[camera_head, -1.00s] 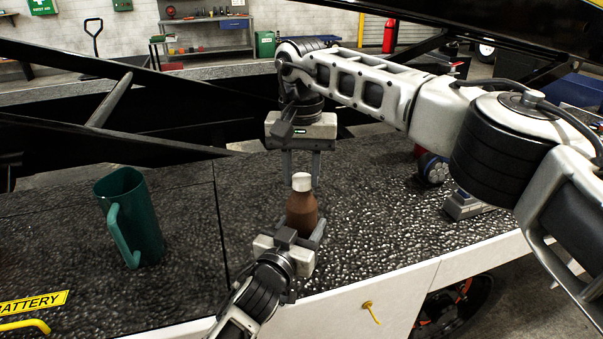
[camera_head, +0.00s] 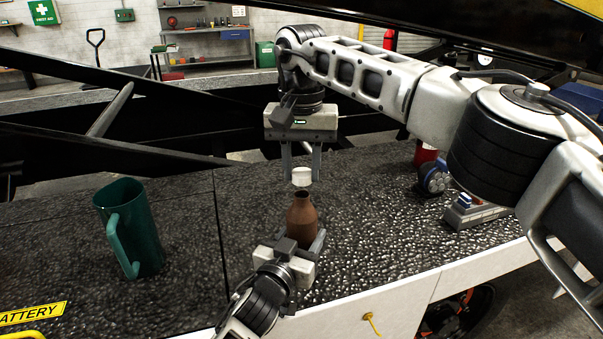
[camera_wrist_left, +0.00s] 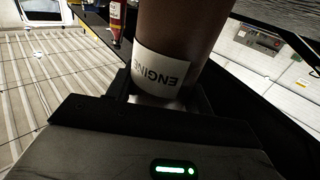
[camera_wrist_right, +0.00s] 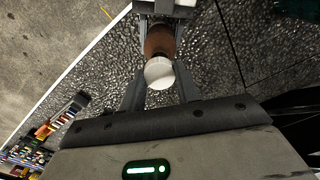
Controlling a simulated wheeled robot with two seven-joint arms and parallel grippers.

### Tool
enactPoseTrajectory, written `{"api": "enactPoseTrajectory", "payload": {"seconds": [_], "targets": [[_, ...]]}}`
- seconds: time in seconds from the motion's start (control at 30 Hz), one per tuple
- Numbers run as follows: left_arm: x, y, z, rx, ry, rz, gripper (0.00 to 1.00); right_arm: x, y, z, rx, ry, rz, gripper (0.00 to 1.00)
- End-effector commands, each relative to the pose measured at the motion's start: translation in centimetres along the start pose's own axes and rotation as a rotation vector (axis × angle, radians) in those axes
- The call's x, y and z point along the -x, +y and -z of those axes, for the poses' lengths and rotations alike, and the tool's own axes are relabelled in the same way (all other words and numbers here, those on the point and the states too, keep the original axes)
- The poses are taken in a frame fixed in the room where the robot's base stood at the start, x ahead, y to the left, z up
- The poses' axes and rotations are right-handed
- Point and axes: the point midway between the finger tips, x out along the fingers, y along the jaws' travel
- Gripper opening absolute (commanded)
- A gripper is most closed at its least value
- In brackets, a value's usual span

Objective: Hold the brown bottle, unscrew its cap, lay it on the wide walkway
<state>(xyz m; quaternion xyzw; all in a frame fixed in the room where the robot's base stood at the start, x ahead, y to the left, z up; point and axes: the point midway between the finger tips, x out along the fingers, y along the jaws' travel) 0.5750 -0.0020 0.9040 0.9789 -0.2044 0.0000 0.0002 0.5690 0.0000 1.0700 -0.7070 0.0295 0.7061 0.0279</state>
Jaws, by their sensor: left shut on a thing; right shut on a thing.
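The brown bottle (camera_head: 302,216) stands upright over the dark textured walkway (camera_head: 365,210), its neck uncovered. My left gripper (camera_head: 304,243) is shut on the bottle's lower body; in the left wrist view the bottle (camera_wrist_left: 178,35) shows a white label reading ENGINE, between the fingers. My right gripper (camera_head: 301,172) points down from above and is shut on the white cap (camera_head: 301,177). The cap is apart from the bottle, a little above its mouth. In the right wrist view the cap (camera_wrist_right: 159,73) sits between the fingertips, with the bottle (camera_wrist_right: 160,42) beyond it.
A green mug (camera_head: 128,228) stands on the walkway to the left. A grey tool with a blue part (camera_head: 474,211), a blue-grey round item (camera_head: 433,178) and a red object (camera_head: 424,153) stand at the right. The walkway around the bottle is clear.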

Motion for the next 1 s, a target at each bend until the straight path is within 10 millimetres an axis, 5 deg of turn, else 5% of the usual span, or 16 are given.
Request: {"api": "enactPoseTrajectory", "payload": {"seconds": [0.13,0.37,0.4,0.47,0.8,1.0], "targets": [[0.0,0.0,-0.1,0.001,-0.002,0.000,0.00,1.9,-0.1,0.0,-0.001,0.001,0.001,0.05],[0.0,0.0,-0.1,0.000,-0.002,0.000,0.00,2.2,0.0,0.0,0.001,-0.002,0.000,0.05],[0.0,0.0,-0.1,0.000,-0.002,0.000,0.60,2.2,0.0,0.0,0.001,-0.001,0.000,0.05],[0.0,0.0,-0.1,0.000,-0.002,0.000,0.77,2.2,0.0,0.0,0.001,-0.001,0.000,0.05],[0.3,0.0,0.0,0.000,-0.001,0.000,0.77,2.2,0.0,0.0,0.000,-0.001,0.000,0.05],[3.2,0.0,-0.2,0.001,-0.002,-0.001,0.77,2.3,0.0,0.0,0.000,-0.001,0.000,0.05]]}}
